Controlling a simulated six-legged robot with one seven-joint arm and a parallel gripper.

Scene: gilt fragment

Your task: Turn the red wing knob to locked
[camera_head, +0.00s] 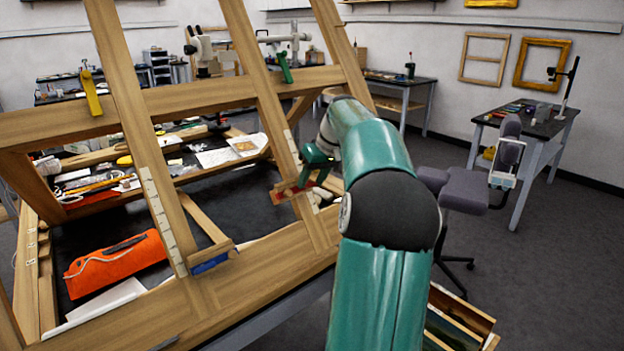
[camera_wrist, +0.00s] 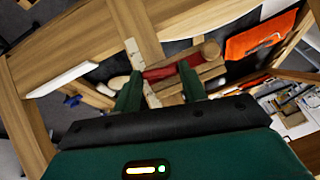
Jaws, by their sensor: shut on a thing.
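The red wing knob (camera_head: 290,190) is on a wooden upright of the large tilted frame (camera_head: 190,295), left of my arm in the head view. In the wrist view the red knob (camera_wrist: 163,73) shows as a bar ahead of and between my fingers. My green gripper (camera_head: 312,168) is at the knob; its two fingers also show in the wrist view (camera_wrist: 160,88), one on each side, shut on it. My gripper and arm hide part of the knob in the head view. I cannot read any lock marking.
A yellow piece (camera_head: 91,93) and a green piece (camera_head: 284,67) are on the upper rail, and a blue one (camera_head: 210,263) is lower left. An orange bag (camera_head: 117,264) and tools lie behind the frame. A chair (camera_head: 466,190) stands right; open floor lies beyond.

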